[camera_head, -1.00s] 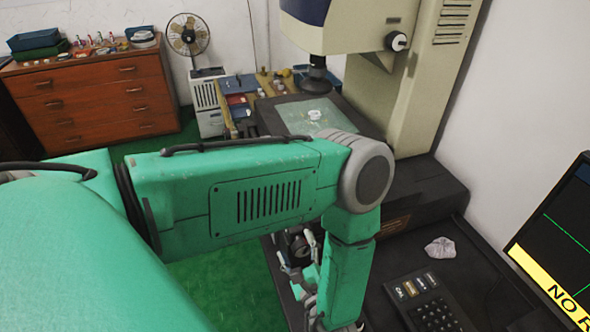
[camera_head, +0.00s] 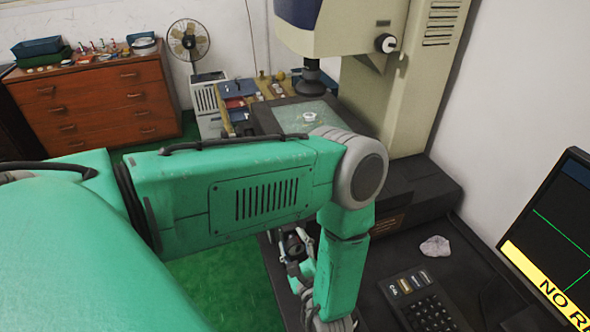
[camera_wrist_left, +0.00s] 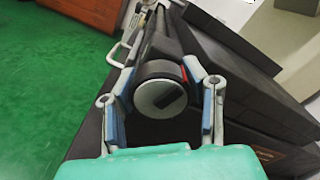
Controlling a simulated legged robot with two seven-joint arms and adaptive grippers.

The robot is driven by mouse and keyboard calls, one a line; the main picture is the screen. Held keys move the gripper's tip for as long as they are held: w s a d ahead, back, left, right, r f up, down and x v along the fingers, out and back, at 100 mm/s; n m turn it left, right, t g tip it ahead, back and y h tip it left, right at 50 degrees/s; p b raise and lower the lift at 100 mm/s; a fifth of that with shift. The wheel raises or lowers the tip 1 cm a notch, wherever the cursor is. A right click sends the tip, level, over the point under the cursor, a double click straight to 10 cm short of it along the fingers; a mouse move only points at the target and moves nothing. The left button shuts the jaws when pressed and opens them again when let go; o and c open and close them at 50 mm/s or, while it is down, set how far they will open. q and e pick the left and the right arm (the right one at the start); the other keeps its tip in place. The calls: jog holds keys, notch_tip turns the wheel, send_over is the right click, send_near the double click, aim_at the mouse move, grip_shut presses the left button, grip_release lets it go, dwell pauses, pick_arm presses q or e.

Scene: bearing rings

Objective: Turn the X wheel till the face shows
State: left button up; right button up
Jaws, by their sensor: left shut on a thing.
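The X wheel (camera_wrist_left: 160,96), a black knob with a pale round face bearing a dark bar, sits on the front end of the dark stage. My left gripper (camera_wrist_left: 159,76) is shut on it, one finger on each side, in the left wrist view. In the head view my left gripper (camera_head: 298,248) is partly hidden behind my green forearm. A small pale ring (camera_head: 309,116) lies on the glass stage (camera_head: 290,117) under the lens (camera_head: 312,76). The monitor (camera_head: 560,235) at the right edge shows a green line and a yellow band reading "NO R", cut off. My right gripper is out of view.
A keypad (camera_head: 425,308) and a crumpled cloth (camera_head: 435,246) lie on the dark bench right of my arm. The beige machine column (camera_head: 420,85) rises behind. A wooden cabinet (camera_head: 95,103) and fan (camera_head: 188,40) stand farther back. Green floor is clear at left.

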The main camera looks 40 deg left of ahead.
pick_arm(q)
jog(key=shift+s+d+f, duration=0.1)
jog(key=shift+d+f, duration=0.05)
jog(key=shift+d, duration=0.1)
